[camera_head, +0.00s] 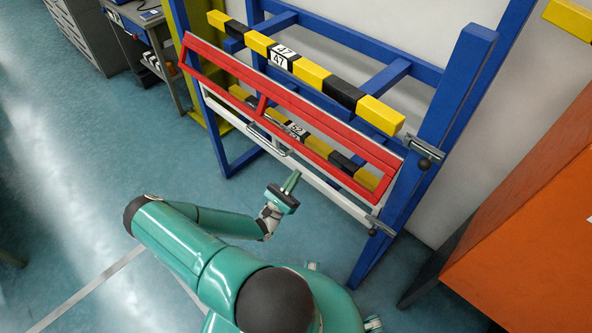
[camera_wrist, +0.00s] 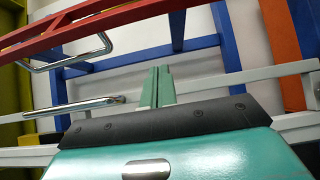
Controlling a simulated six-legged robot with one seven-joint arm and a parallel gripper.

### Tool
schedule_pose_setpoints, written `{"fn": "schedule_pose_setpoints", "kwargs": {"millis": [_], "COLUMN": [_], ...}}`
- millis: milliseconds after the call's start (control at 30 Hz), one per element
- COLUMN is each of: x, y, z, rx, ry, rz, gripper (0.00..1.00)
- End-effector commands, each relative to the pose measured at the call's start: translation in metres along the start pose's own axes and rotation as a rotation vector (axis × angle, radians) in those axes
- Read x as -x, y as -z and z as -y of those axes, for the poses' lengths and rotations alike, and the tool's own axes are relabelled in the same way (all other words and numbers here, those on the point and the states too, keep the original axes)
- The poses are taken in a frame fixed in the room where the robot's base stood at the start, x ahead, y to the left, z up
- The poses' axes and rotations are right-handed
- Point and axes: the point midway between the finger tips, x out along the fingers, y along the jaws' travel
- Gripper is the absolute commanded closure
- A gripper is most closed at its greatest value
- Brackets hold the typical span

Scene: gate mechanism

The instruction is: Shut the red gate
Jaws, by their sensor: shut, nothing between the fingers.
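The red gate (camera_head: 315,118) is a long, low frame across the blue stand, with a middle crosspiece. In the wrist view its lower red bar (camera_wrist: 110,17) crosses the upper left, with a metal handle (camera_wrist: 75,58) hanging from it. A white rail (camera_head: 330,190) runs below the gate and carries another metal handle (camera_wrist: 75,107). I cannot tell how far the gate is from closed. My gripper (camera_head: 294,175) is shut and empty, in front of the white rail and below the gate. Its fingers (camera_wrist: 158,75) point toward the stand, right of both handles, and seem apart from them.
An orange cabinet (camera_head: 530,220) stands at right, and a grey cart (camera_head: 150,50) at upper left. The floor at left is clear.

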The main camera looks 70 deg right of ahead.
Motion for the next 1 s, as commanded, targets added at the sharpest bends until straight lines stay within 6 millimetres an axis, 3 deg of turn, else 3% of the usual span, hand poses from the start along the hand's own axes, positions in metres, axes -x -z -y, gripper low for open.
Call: {"fn": "schedule_pose_setpoints", "kwargs": {"millis": [467,700,1000], "x": [-0.092,-0.077,-0.075], "y": [0.0,-0.033,-0.038], "z": [0.002,0.001,0.001], "rx": [0.002,0.0,0.001], "ry": [0.007,0.005,0.004], "rz": [-0.001,-0.003,-0.001], "gripper": [1.0,1.0,1.0]}}
